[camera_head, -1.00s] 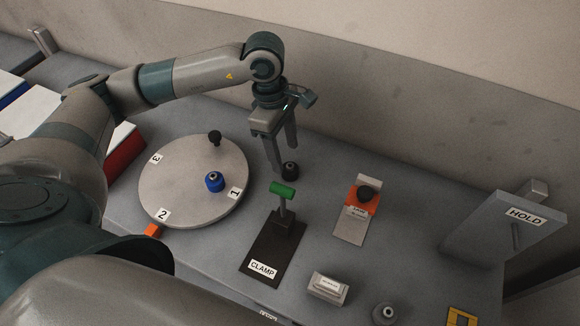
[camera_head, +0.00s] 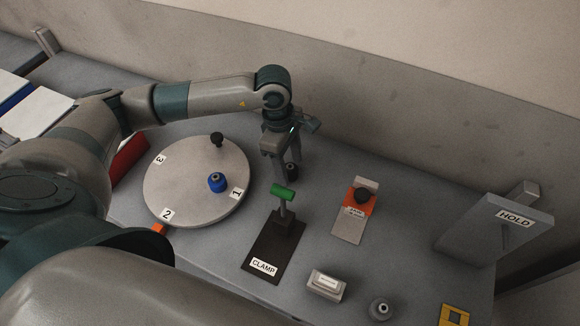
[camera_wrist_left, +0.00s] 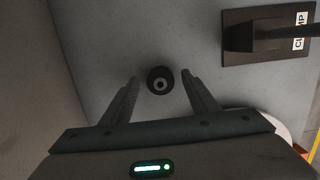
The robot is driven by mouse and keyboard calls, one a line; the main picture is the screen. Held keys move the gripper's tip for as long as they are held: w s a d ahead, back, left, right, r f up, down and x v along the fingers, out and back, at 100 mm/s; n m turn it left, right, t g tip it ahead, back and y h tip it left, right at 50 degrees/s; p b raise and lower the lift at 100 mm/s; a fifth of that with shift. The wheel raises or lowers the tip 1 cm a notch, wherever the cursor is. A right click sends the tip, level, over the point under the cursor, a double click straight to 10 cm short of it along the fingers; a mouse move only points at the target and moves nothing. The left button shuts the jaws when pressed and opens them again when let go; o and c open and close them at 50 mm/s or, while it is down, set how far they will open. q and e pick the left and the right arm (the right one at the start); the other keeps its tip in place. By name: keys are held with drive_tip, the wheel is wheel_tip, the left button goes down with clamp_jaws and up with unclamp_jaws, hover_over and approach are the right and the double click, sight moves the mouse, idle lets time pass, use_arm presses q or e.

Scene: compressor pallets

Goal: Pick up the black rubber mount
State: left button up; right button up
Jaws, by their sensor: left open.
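A black rubber mount (camera_head: 291,168), short and round, stands on the grey bench behind the clamp. In the left wrist view the black mount (camera_wrist_left: 160,80) shows from above as a dark disc with a lighter ring in its middle. My left gripper (camera_head: 286,172) points down at it and is open. In the wrist view the left gripper's (camera_wrist_left: 160,77) fingertips lie on either side of the mount, with a gap visible on each side. In the head view the fingers partly hide the mount. My right gripper is not in view.
The clamp (camera_head: 272,247) with a green handle (camera_head: 284,190) stands close in front of the gripper. A round turntable (camera_head: 185,205) holds a blue part (camera_head: 217,182) and a black knob (camera_head: 217,139). An orange fixture (camera_head: 352,211) and the HOLD panel (camera_head: 497,228) stand to the right.

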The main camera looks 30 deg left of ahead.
use_arm(q)
drive_tip(key=shift+f, duration=0.45)
drive_tip(key=c, duration=1.1)
drive_tip(key=shift+r, duration=0.15)
